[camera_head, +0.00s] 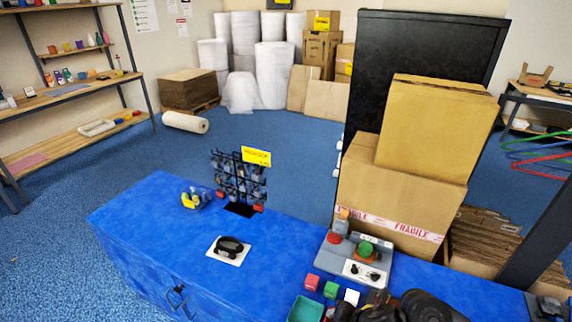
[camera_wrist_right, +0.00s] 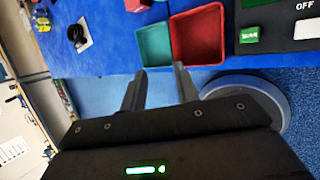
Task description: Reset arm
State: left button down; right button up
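My right gripper (camera_wrist_right: 159,82) shows in the right wrist view with its two dark fingers apart and nothing between them. Its tips point toward the front edge of the blue table (camera_wrist_right: 105,50), just short of a teal tray (camera_wrist_right: 154,45) and a red tray (camera_wrist_right: 198,36). In the head view, black parts of my arm show at the bottom right, over the table's front, and the fingertips cannot be made out there. My left gripper is in neither view.
On the blue table (camera_head: 150,215) stand a wire rack (camera_head: 238,180), a white card with a black object (camera_head: 229,249), a grey button box (camera_head: 345,262), small blocks and a teal tray (camera_head: 304,311). Large cartons (camera_head: 390,195) stand behind. The table's left part is mostly clear.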

jog(key=s+d+m+g+h, duration=0.15)
jog(key=s+d+m, duration=0.35)
jog(key=s+m, duration=0.7)
jog(key=s+d+m+g+h, duration=0.15)
jog(key=s+d+m, duration=0.55)
jog(key=m, duration=1)
notch_tip(320, 180, down, 28)
jog(key=s+a+f+g+b, duration=0.1)
jog(key=s+a+b, duration=0.1)
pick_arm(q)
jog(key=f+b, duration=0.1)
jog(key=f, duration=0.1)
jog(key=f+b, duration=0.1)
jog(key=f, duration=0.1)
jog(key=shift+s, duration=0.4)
pick_arm(e)
jog(key=s+d+f, duration=0.1)
jog(key=s+f, duration=0.7)
jog(key=s+d+f+n+g, duration=0.1)
jog(key=s+d+f, duration=0.1)
jog(key=s+f, duration=0.6)
jog(key=shift+d+f, duration=0.25)
jog(key=shift+f, duration=0.5)
